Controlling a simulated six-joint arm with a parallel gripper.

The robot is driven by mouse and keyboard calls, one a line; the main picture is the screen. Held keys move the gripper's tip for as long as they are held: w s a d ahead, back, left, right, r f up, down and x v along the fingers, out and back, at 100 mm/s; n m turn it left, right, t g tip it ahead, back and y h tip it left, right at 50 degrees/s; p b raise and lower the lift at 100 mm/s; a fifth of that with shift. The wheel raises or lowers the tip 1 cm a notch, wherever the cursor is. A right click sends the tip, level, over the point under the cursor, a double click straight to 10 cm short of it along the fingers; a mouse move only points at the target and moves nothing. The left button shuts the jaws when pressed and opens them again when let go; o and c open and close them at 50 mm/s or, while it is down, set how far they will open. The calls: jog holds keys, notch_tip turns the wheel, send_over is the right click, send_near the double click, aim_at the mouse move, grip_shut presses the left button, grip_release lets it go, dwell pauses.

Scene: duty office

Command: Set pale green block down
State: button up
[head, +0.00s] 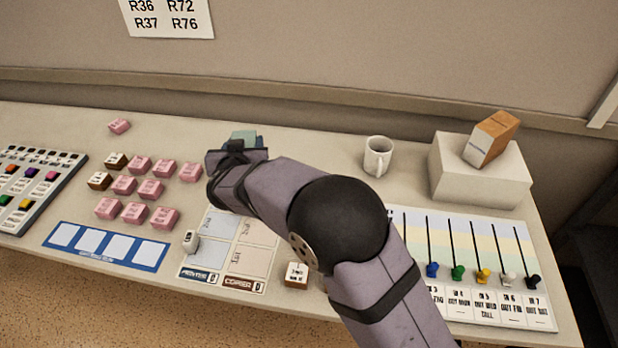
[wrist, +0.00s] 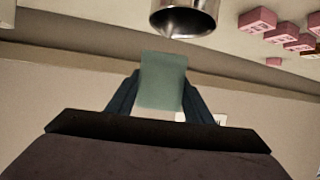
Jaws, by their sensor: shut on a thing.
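The pale green block (head: 244,134) shows just past the end of my arm in the head view. In the wrist view the pale green block (wrist: 163,80) is between the two dark fingers. My gripper (wrist: 158,92) is shut on it. In the head view my gripper (head: 238,152) is over the back middle of the table, and my arm hides part of the block and the table below. I cannot tell the block's exact height, but no contact with the table shows.
A shiny metal cup-like thing (wrist: 185,18) is close by in the wrist view. Several pink blocks (head: 151,189) lie to the left. A mug (head: 377,156) and a white box (head: 478,172) bearing an orange-and-white block (head: 491,138) stand to the right. Bare table lies between gripper and mug.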

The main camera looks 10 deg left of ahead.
jog(key=w+d+f+n+y+b, duration=0.1)
jog(key=w+d+b, duration=0.4)
jog(key=w+d, duration=0.7)
jog(key=shift+d+f+n+g+y+b, duration=0.3)
jog(key=shift+d+f+n+y+b, duration=0.1)
jog(key=shift+d+f, duration=0.6)
jog(key=shift+f+p, duration=0.4)
jog(key=shift+f, duration=4.5)
jog(key=shift+f, duration=0.1)
jog(key=shift+f, duration=0.15)
jog(key=o, duration=1.5)
jog(key=shift+s, duration=0.1)
